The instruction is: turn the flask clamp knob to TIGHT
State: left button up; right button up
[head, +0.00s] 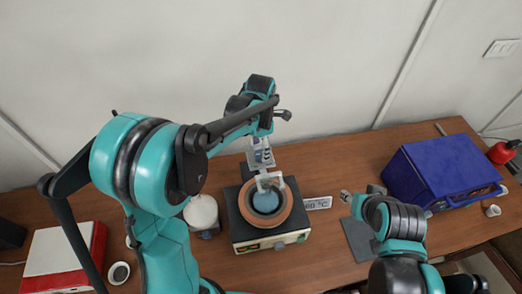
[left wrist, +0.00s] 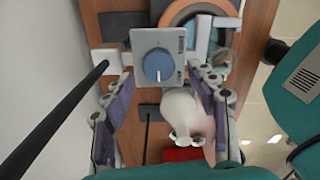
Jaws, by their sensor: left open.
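The flask clamp knob (left wrist: 158,66) is a round blue dial with a white pointer line on a grey box (left wrist: 145,42) in the left wrist view. The pointer points to the bottom of that picture. In the head view the clamp box (head: 260,152) is small and the knob's setting is unreadable. My left gripper (left wrist: 161,74) is open, its purple-padded fingers either side of the knob; I cannot tell whether they touch the box. A white clamp arm (head: 269,179) reaches over a blue flask (head: 266,200) in an orange-rimmed heater. My right gripper (head: 347,196) is low over the table, jaws unclear.
A white rounded vessel (head: 201,211) stands left of the heater. A 60 °C sign (head: 317,203) stands right of it. A blue case (head: 440,170) and a red bottle (head: 502,152) are at the right. A red and white box (head: 62,258) is at the left. The wall is close behind.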

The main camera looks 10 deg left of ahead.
pick_arm(q)
jog(key=f, duration=0.3)
jog(key=shift+w+f, duration=0.2)
jog(key=shift+f, duration=0.05)
jog(key=shift+s, duration=0.1)
jog(key=c, duration=1.2)
jog(key=shift+o, duration=0.2)
